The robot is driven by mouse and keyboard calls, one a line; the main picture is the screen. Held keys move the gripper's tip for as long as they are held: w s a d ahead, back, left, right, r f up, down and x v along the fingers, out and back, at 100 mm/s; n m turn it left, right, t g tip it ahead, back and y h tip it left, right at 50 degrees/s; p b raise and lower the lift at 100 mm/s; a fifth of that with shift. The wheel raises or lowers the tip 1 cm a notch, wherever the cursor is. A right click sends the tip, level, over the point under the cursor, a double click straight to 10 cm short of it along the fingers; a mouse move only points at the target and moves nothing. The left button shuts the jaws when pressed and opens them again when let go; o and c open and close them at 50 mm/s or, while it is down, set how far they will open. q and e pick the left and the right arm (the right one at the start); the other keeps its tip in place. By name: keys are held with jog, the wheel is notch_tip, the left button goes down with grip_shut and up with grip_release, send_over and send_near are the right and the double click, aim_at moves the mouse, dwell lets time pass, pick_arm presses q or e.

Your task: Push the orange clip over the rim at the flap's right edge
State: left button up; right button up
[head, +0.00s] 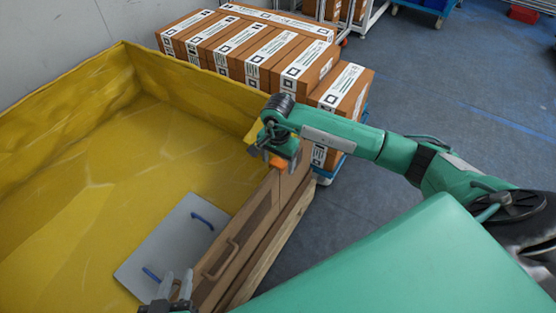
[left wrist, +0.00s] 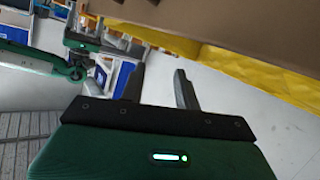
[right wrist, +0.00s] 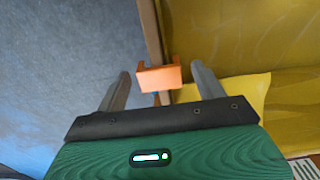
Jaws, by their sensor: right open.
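The orange clip (head: 278,163) is at the far, right-hand end of the brown flap (head: 262,212), by the rim of the yellow-lined box (head: 195,82). In the right wrist view the clip (right wrist: 158,77) lies between my right gripper's open fingertips (right wrist: 158,82), with a gap on each side. It meets the end of a narrow brown edge (right wrist: 150,30); whether it is seated there I cannot tell. In the head view my right gripper (head: 282,155) partly covers this area. My left gripper (head: 176,285) is open and empty near the flap's near end; its parted fingers fill the left wrist view (left wrist: 157,88).
A grey panel (head: 172,245) with two blue handles lies inside the box beside the flap. The flap has a brown handle (head: 222,260). Stacked brown cartons (head: 255,55) stand behind the box. The floor (head: 450,100) at the right is mostly clear.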

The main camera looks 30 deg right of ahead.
aim_at(278, 162)
jog(key=shift+r, duration=0.5)
pick_arm(q)
jog(key=a+g+y+p, duration=0.1)
jog(key=a+g+p, duration=0.1)
jog(key=a, duration=0.1)
jog(key=shift+s+a+f+g+y, duration=0.1)
jog(key=shift+s+f+g+y, duration=0.05)
jog(key=shift+f+g+y, duration=0.2)
pick_arm(e)
notch_tip(278, 162, up, 13)
jog(key=shift+f, duration=0.1)
